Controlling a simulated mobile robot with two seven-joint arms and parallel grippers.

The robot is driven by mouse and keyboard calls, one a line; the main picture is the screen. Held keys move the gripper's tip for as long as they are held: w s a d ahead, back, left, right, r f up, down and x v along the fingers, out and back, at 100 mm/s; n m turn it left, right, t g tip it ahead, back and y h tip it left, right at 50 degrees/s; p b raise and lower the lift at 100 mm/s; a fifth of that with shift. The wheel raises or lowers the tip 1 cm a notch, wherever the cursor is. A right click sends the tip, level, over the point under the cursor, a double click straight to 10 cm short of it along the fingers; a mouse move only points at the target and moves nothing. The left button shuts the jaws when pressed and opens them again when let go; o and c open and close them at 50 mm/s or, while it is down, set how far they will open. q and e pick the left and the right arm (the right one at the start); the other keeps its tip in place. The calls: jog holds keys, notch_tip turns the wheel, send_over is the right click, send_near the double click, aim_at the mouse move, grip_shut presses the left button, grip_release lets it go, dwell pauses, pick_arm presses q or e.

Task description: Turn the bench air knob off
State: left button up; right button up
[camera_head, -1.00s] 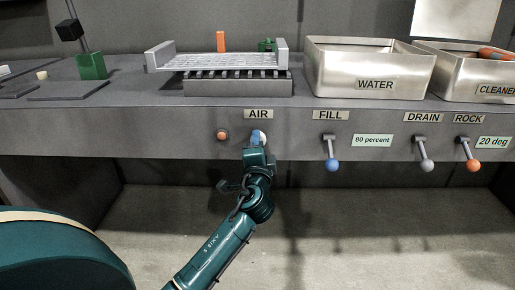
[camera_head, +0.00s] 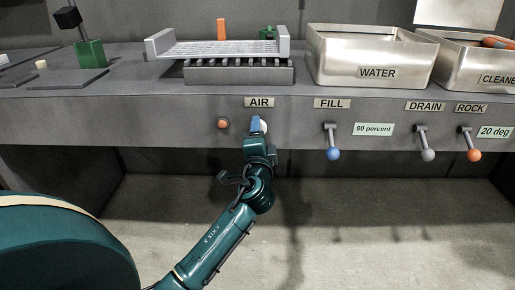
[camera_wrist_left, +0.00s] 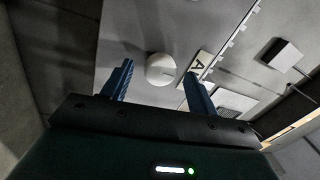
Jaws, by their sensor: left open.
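The bench air knob is a round white knob (camera_head: 263,124) on the bench front, just below the AIR label (camera_head: 259,102). In the head view it is partly hidden by my left gripper (camera_head: 257,126), whose blue fingers are in front of it. In the left wrist view the knob (camera_wrist_left: 160,69) shows as a pale round disc. My left gripper (camera_wrist_left: 158,74) is open there, with one blue finger on each side of the knob and a visible gap to both. I cannot tell how the knob is turned. My right gripper is not in view.
An orange button (camera_head: 223,123) is just left of the knob. Lever handles with blue (camera_head: 333,154), grey (camera_head: 428,155) and orange (camera_head: 474,155) balls hang to the right. A wire tray (camera_head: 215,49) and the WATER tank (camera_head: 375,72) stand on the bench above.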

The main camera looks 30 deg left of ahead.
pick_arm(q)
jog(key=v, duration=1.2)
jog(key=shift+s, duration=0.25)
